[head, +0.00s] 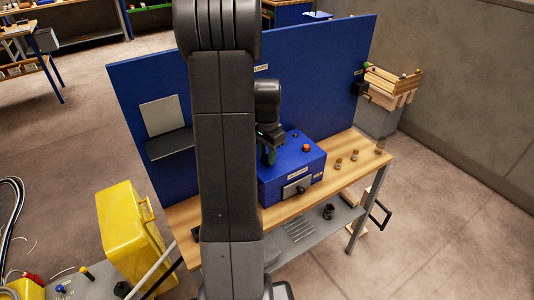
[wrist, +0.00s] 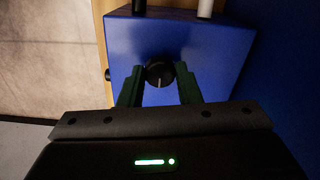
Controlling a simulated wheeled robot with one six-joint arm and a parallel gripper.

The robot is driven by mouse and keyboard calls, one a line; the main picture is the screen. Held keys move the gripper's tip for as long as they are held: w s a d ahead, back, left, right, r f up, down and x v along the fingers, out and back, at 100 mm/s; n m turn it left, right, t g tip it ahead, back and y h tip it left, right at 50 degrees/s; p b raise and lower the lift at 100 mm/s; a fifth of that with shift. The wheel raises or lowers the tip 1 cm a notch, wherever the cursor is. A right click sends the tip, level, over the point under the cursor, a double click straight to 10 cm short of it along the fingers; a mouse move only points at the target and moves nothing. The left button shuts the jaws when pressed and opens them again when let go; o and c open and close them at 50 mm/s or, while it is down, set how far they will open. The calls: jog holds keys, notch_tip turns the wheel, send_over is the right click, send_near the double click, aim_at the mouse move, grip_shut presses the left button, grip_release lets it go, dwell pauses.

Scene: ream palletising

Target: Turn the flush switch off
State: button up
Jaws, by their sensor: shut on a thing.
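The blue box (head: 312,160) stands on the wooden bench, and its blue face fills much of the wrist view (wrist: 205,50). A round black knob (wrist: 159,70) with a pale pointer line sits on that face; the line points toward my gripper. It appears to be the switch, but no label naming it can be read. My gripper (wrist: 160,80) has its dark green fingers on either side of the knob, shut on it. In the head view my gripper (head: 268,155) is at the box's left side, and the knob is hidden there.
An orange button (head: 306,148) is on the box top, and a grey-handled panel (head: 297,187) is on its front. Small brass-coloured pieces (head: 339,163) stand on the bench (head: 345,180) to the right. A blue upright board (head: 330,75) rises behind. A yellow case (head: 128,235) stands left.

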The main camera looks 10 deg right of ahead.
jog(key=shift+n, duration=0.3)
jog(key=n, duration=0.3)
jog(key=shift+n+b, duration=0.35)
jog(key=shift+n, duration=0.05)
jog(key=n, duration=0.4)
jog(key=shift+n, duration=0.3)
jog(key=n, duration=0.4)
jog(key=shift+w+b, duration=0.1)
jog(key=shift+b, duration=0.3)
jog(key=shift+r+n, duration=0.1)
jog(key=shift+n, duration=2.3)
jog(key=o, duration=1)
jog(key=shift+c, duration=0.2)
